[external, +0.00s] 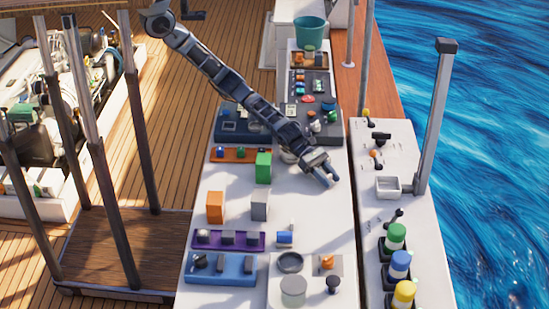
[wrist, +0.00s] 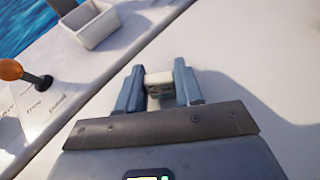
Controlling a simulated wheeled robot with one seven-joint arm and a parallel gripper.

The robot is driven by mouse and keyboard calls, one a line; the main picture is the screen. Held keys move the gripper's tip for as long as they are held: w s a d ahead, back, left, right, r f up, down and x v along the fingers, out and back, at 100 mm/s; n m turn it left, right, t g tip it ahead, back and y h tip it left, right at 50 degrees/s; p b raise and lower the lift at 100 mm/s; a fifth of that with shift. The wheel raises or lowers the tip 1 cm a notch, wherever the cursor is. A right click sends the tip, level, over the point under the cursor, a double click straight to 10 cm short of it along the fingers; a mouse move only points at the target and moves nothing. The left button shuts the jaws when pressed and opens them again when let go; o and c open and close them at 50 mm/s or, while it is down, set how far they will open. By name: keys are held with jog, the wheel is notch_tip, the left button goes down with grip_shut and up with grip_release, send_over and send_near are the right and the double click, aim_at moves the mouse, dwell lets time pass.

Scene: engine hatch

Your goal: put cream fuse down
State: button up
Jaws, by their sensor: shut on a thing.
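The cream fuse (wrist: 159,85) is a small pale block between the two fingers of my gripper (wrist: 160,88) in the wrist view. My gripper is shut on it. In the external view my gripper (external: 329,177) is low over the white bench top (external: 330,215), near its right edge. The fuse is too small to make out there. I cannot tell whether it touches the surface.
A green block (external: 263,167), an orange block (external: 215,207) and a grey block (external: 260,207) stand left of my gripper. A gap separates the bench from the right-hand console, which holds a white open box (external: 388,187) and levers. Bare white surface surrounds my gripper.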

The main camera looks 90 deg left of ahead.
jog(key=shift+s+a+f, duration=0.1)
jog(key=shift+f, duration=0.65)
jog(key=o, duration=1)
jog(key=shift+s+f+b, duration=0.1)
jog(key=shift+f+b, duration=0.1)
jog(key=shift+b, duration=0.1)
jog(key=shift+r+p, duration=0.6)
jog(key=shift+a, duration=0.25)
jog(key=v, duration=0.2)
jog(key=shift+s+a+r, duration=0.1)
jog(key=shift+a+r, duration=0.05)
jog(key=shift+r, duration=0.15)
notch_tip(320, 180, up, 8)
jog(key=b, duration=0.1)
jog(key=shift+f, duration=0.2)
